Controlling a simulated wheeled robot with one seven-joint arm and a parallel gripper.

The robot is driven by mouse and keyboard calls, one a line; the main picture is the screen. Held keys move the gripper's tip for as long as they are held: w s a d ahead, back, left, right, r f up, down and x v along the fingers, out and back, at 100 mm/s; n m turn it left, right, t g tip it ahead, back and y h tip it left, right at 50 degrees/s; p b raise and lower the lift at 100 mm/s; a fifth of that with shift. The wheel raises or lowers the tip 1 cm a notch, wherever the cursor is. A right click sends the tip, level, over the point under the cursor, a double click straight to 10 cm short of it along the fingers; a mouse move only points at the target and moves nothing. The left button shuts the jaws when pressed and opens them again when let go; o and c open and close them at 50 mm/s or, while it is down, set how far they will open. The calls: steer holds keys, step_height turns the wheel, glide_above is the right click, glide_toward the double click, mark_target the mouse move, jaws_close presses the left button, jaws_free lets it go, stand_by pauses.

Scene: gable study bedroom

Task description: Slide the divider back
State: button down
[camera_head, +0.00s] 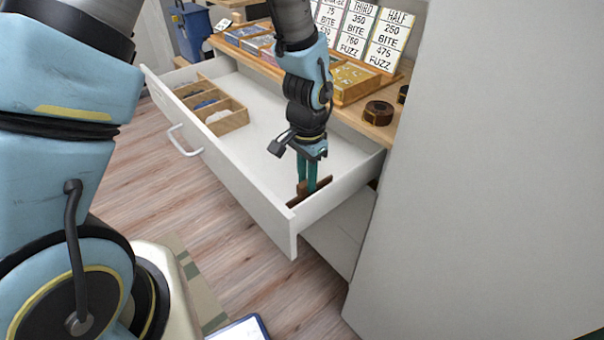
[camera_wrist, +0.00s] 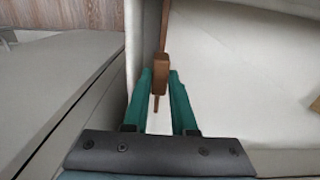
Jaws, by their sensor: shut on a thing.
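The divider (camera_head: 298,200) is a brown wooden slat standing inside the open white drawer (camera_head: 262,150), near the drawer's right end. In the wrist view the divider (camera_wrist: 160,74) shows as a narrow brown piece between the green fingers. My gripper (camera_head: 308,188) reaches down into the drawer, and it also shows in the wrist view (camera_wrist: 160,82). Its green fingers are shut on the divider. Part of the divider is hidden behind the fingers.
A wooden organiser (camera_head: 228,118) with small items sits at the drawer's left end. The drawer's middle is bare. Above are a desktop with boxes (camera_head: 352,80), price signs (camera_head: 385,40) and a dark tape roll (camera_head: 379,113). A tall grey panel (camera_head: 470,180) stands at right.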

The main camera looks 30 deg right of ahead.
steer(key=c, duration=0.7)
jaws_free()
